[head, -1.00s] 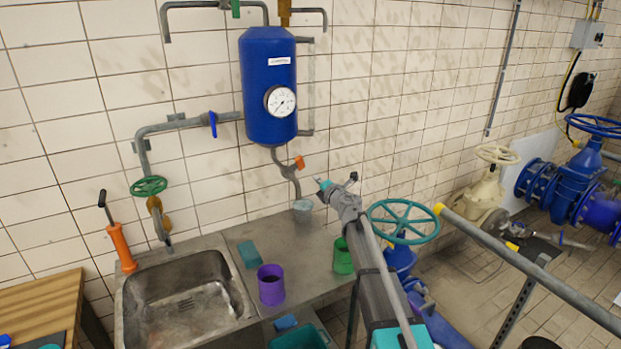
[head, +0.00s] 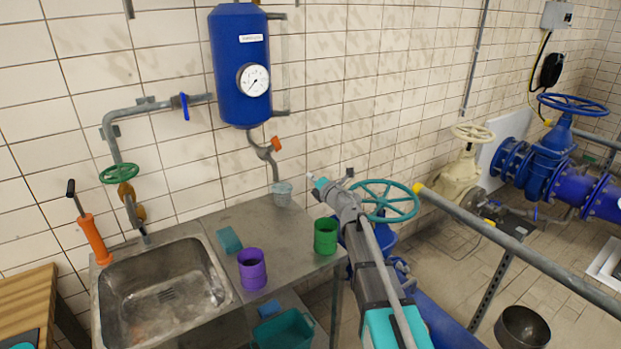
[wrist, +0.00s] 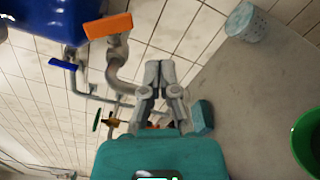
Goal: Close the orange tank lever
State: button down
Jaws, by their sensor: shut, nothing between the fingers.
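The blue tank (head: 240,50) hangs on the tiled wall with a round gauge on its front. The orange lever (head: 276,143) sits on the grey pipe under the tank. In the wrist view the lever (wrist: 108,26) is at upper left, beside the tank's blue edge. My gripper (head: 318,182) is to the right of and below the lever in the head view, apart from it. In the wrist view my gripper (wrist: 160,66) has its fingers together and empty, with the lever up and left of the tips. The lever's exact angle to the pipe is hard to tell.
A light cup (head: 282,193) stands under the pipe outlet. A purple cup (head: 252,270), a green cup (head: 326,236) and a teal sponge (head: 229,240) are on the steel counter beside the sink (head: 165,291). A teal handwheel (head: 387,201) is just right of my arm.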

jog(key=s+d+m+t+h, duration=0.2)
jog(key=s+d+m+h, duration=0.1)
jog(key=d+m+h, duration=0.9)
jog(key=s+d+f+m+g+h, duration=0.35)
jog(key=s+d+f+m, duration=0.3)
jog(key=d+m, duration=0.3)
jog(key=s+a+f+m+g+y, duration=0.1)
jog(key=s+f+m+g, duration=0.3)
jog(key=s, duration=0.8)
jog(key=s+a+f+m+g+y, duration=0.1)
jog(key=s+f+m+g+y, duration=0.3)
jog(key=s+f+g, duration=0.4)
jog(key=s+g, duration=0.1)
jog(key=s, duration=0.3)
jog(key=shift+s+a+m, duration=0.35)
jog(key=shift+a, duration=0.05)
jog(key=shift+f+g+y, duration=0.1)
jog(key=shift+g+y, duration=0.15)
